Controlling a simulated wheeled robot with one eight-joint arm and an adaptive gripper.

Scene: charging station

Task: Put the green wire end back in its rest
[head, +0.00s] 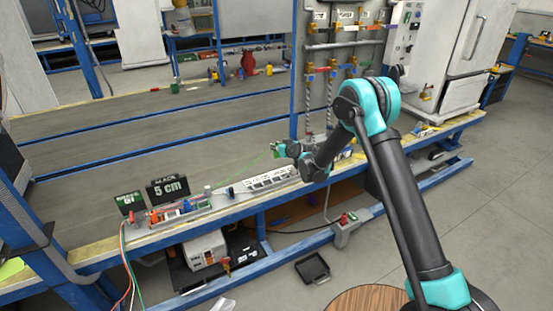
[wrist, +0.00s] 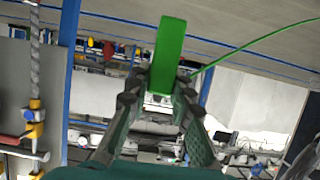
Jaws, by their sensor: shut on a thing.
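My gripper (head: 281,149) is above the bench, over a white strip with several slots (head: 272,178). In the wrist view my gripper (wrist: 160,92) is shut on the green wire end (wrist: 170,55), a bright green block standing out beyond the fingertips. A thin green wire (wrist: 255,42) runs from near the fingers to the upper right. In the head view the green wire (head: 245,169) slopes down left toward a rail with small coloured parts (head: 182,211). I cannot tell which part is the wire's rest.
A black "5 cm" sign (head: 168,189) and a green sign (head: 128,203) stand behind the rail. A panel with hanging tools and pipes (head: 340,70) rises behind my arm. A white box (head: 203,250) sits below.

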